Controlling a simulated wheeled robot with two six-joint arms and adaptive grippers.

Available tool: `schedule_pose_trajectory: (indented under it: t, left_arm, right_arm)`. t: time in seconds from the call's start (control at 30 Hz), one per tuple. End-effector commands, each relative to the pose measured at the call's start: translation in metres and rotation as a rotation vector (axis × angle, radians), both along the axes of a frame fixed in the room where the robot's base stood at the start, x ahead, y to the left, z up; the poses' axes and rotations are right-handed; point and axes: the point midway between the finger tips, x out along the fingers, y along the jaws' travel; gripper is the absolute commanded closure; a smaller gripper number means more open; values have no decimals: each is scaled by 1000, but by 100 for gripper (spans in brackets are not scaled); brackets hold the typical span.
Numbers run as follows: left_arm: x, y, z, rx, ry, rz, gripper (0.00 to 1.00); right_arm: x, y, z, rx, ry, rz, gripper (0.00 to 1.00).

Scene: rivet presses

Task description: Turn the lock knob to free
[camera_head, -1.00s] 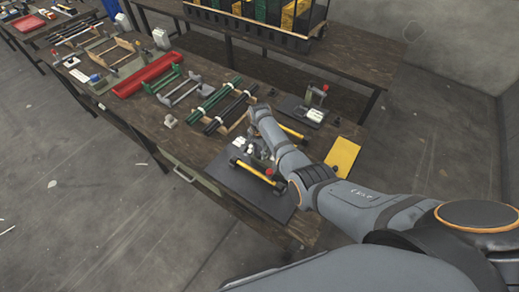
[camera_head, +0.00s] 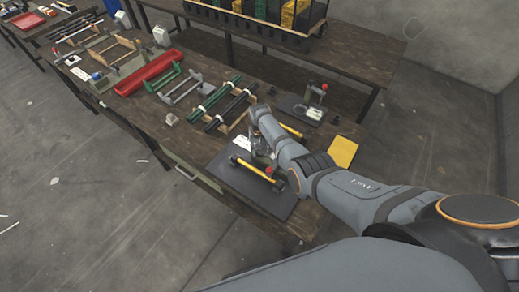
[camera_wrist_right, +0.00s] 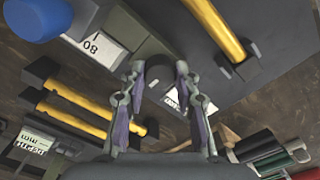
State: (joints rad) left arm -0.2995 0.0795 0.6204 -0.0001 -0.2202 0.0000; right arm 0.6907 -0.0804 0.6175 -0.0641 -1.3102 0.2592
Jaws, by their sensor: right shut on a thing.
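My right gripper (camera_head: 258,150) is down at the rivet press on the dark base plate (camera_head: 250,190) at the near end of the bench. In the right wrist view its two fingers (camera_wrist_right: 163,84) stand either side of a dark grey part, which seems to be the lock knob (camera_wrist_right: 160,72). The fingers are shut on it; their tips and the knob's marking are partly hidden. A yellow bar with black ends (camera_head: 250,169) lies in front of the press. My left gripper is not in view.
A second press with a red knob (camera_head: 312,102) stands behind. Dark and green rods (camera_head: 222,103) lie to the left on a rack. A blue round knob (camera_wrist_right: 35,14) and an "80" label (camera_wrist_right: 97,45) show in the wrist view. A yellow panel (camera_head: 342,151) is to the right.

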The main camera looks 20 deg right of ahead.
Motion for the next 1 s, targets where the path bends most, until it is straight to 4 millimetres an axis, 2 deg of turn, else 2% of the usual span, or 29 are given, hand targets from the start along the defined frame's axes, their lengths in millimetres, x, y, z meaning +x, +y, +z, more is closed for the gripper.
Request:
schedule_pose_trajectory:
  t: [0.3, 0.73, 0.77, 0.9, 1.0]
  left_arm:
    - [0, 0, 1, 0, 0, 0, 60]
    - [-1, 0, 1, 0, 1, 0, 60]
    - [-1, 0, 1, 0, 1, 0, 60]
    - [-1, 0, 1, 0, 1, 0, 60]
    - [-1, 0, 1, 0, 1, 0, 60]
  right_arm:
    - [0, 0, 0, 0, 1, 77, 100]
    - [0, 0, 0, 0, 0, 85, 100]
    - [0, 0, 0, 0, 0, 85, 68]
    - [0, 0, 0, 0, 0, 85, 49]
    - [0, 0, 0, 0, 0, 84, 46]
